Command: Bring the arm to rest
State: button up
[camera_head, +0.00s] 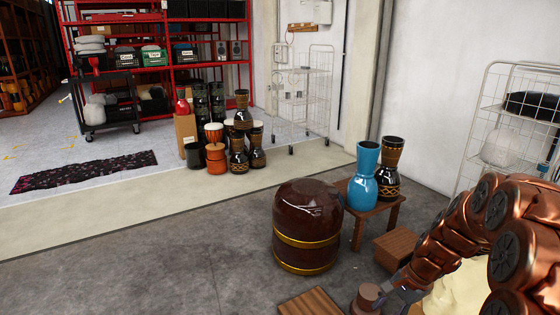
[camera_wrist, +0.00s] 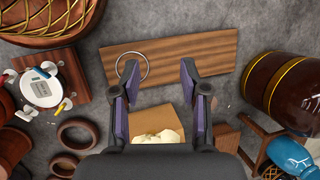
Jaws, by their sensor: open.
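My gripper (camera_wrist: 158,70) is open in the wrist view, its two purple-padded fingers spread apart with nothing between them. The fingertips hang over the edge of a brown wooden board (camera_wrist: 205,60) on the grey floor; their height above it is hard to judge. A thin metal ring (camera_wrist: 131,53) shows at the board beside the left fingertip. My copper-coloured arm reaches in from the right of the head view. There the gripper is low in the picture and its jaws are not clear.
A dark barrel drum (camera_head: 308,215) with gold bands stands left of a small table (camera_head: 359,232) bearing a blue goblet drum (camera_head: 363,178) and a dark patterned one (camera_head: 389,160). In the wrist view, brown rings (camera_wrist: 78,131) lie left. Floor (camera_head: 150,270) is clear at the head view's lower left.

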jog(key=s+a+r+n+g+h+p, duration=0.1)
jog(key=s+a+r+n+p, duration=0.3)
jog(key=s+r, duration=0.45)
jog(key=s+a+r+n+h+p, duration=0.1)
jog(key=s+a+r+n+p, duration=0.35)
jog(key=r, duration=0.75)
jog(key=s+r+n+g+h+p, duration=0.1)
jog(key=s+r+n+p, duration=0.3)
jog(key=s+r+p, duration=0.7)
jog(key=shift+s+r+h+p, duration=0.3)
jog(key=shift+s+r+h, duration=0.45)
jog(key=shift+s, duration=1.9)
jog(key=shift+r, duration=0.1)
